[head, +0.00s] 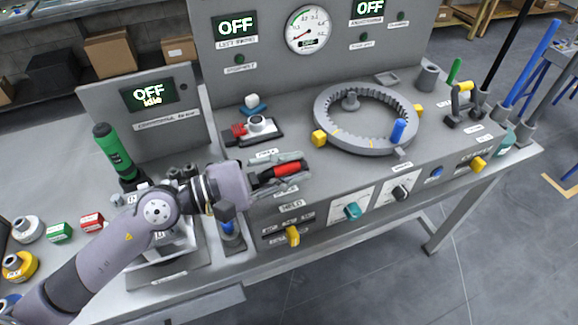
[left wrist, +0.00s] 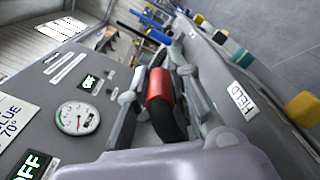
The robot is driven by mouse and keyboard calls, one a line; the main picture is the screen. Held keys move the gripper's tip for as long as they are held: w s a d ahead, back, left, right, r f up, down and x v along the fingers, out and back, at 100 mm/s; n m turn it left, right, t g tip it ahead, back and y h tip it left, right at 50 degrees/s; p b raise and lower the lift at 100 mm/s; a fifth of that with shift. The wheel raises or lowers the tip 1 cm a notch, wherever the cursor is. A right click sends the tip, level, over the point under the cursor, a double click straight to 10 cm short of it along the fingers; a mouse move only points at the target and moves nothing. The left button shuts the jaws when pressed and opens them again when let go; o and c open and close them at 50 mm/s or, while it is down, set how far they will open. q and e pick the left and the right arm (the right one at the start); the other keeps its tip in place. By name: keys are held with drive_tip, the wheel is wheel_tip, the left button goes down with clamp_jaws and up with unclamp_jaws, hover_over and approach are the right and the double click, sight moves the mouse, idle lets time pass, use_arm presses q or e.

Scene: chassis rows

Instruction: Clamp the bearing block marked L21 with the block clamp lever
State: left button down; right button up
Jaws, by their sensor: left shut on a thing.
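My left gripper (head: 292,168) reaches over the bench front from the left. It is shut on a red handle (head: 286,170) with a dark end, seemingly the block clamp lever. In the left wrist view the red handle (left wrist: 160,88) lies between the two fingers of the gripper (left wrist: 165,85). I cannot read an L21 mark. The lever's foot is hidden by the gripper. My right gripper is not in view.
A grey toothed ring (head: 326,103) with yellow and blue pegs lies right of the gripper. A green-handled tool (head: 116,152) stands at left. A gauge (head: 306,30) and OFF displays are on the back panel. Knobs, including a teal one (head: 352,211), line the front face.

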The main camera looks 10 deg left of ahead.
use_arm(q)
drive_tip(key=c, duration=1.8)
unclamp_jaws()
drive_tip(key=shift+w+r, duration=0.1)
drive_tip(key=shift+o, duration=1.7)
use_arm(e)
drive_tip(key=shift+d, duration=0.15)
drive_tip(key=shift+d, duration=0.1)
use_arm(q)
drive_tip(key=shift+s+a+f, duration=0.2)
drive_tip(key=v, duration=1.1)
drive_tip(key=shift+a, duration=0.25)
